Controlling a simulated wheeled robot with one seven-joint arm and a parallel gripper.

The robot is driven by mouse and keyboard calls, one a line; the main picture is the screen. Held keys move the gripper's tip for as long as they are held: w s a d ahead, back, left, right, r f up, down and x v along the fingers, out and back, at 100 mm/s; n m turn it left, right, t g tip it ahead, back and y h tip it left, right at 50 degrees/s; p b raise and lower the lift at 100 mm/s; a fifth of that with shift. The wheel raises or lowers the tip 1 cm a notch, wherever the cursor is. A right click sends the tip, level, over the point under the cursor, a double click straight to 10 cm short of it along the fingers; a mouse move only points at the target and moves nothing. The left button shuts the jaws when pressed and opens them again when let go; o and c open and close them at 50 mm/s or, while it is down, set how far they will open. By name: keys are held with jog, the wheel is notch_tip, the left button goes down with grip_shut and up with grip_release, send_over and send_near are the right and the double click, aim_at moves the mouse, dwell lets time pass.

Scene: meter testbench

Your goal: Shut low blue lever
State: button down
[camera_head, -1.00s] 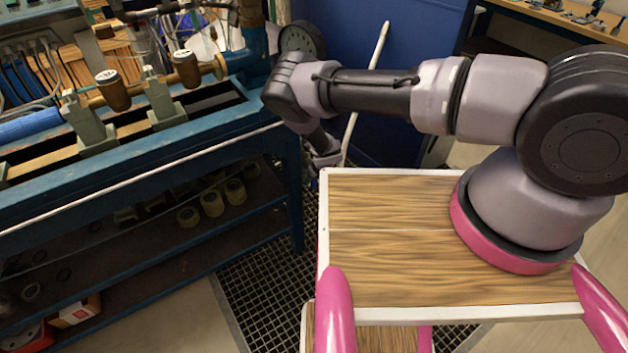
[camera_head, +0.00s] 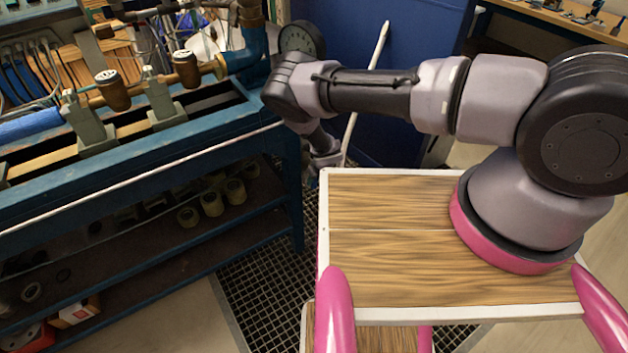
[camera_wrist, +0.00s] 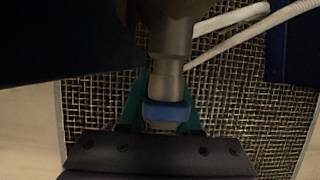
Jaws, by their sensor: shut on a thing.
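The low blue lever (camera_wrist: 167,111) shows in the wrist view as a short blue piece at the lower end of a grey metal fitting (camera_wrist: 168,60). The green fingers of my gripper (camera_wrist: 165,100) stand on both sides of it and are shut on it. Part of the lever is hidden behind the dark gripper body. In the head view my arm reaches left to the right end of the bench, and my fingers and the lever are hidden there.
The blue bench (camera_head: 150,155) with brass pipework stands at the left. White hoses (camera_wrist: 240,32) run above the metal floor grating (camera_wrist: 230,90) in the wrist view. A white pole (camera_head: 372,70) leans against a blue panel (camera_head: 345,35) behind my arm.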

dwell(0.8)
jog(key=shift+d, duration=0.1)
jog(key=shift+w+d+t+h, duration=0.3)
jog(key=shift+t+h, duration=0.1)
jog(key=shift+h, duration=0.2)
jog(key=c, duration=0.6)
grip_release()
jog(key=v, duration=1.1)
